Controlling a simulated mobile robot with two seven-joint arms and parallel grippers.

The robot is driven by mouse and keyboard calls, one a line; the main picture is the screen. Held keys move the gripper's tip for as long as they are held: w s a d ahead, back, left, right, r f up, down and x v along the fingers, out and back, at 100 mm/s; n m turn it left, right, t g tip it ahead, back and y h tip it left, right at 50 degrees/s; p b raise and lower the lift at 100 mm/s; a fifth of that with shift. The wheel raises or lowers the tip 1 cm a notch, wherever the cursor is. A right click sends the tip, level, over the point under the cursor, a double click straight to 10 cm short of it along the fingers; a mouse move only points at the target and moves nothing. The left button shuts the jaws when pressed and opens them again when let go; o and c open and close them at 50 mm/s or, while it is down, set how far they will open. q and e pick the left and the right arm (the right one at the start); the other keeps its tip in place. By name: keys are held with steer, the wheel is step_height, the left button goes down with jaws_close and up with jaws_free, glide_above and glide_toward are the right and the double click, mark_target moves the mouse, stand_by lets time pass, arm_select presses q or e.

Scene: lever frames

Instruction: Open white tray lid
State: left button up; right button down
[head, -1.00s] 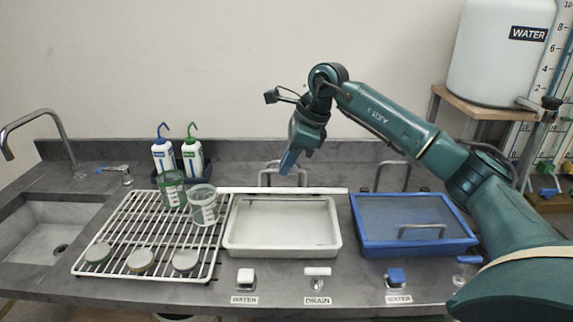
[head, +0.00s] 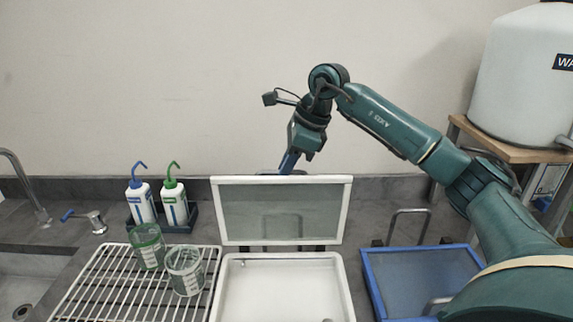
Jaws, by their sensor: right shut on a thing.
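The white tray (head: 228,290) stands on the counter, its inside showing pale and empty where I see it. Its white-framed lid (head: 280,181) stands raised, roughly upright, along the tray's back edge, with its greyish panel facing me. My right gripper (head: 288,164) comes down behind the lid's top edge, shut on the lid's handle. The fingertips and the handle are hidden behind the lid. My left gripper is not in view.
A blue-framed tray with its lid down (head: 372,280) is close on the right. A white rack (head: 100,285) with two green-marked beakers (head: 185,270) is on the left. Two wash bottles (head: 173,202) stand behind it. A water tank (head: 515,85) is at the right.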

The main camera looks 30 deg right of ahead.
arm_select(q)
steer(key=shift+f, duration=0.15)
arm_select(e)
steer(key=shift+w+d+f, duration=0.1)
steer(key=shift+d+f, duration=0.1)
steer(key=shift+f, duration=0.4)
steer(key=c, duration=1.9)
jaws_free()
steer(key=o, duration=0.3)
steer(key=shift+w, duration=0.2)
steer(key=shift+o, duration=0.6)
steer(key=shift+r, duration=0.2)
arm_select(q)
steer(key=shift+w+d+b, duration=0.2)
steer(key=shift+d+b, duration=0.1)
steer(key=shift+b, duration=0.15)
arm_select(e)
steer(key=v, duration=1.3)
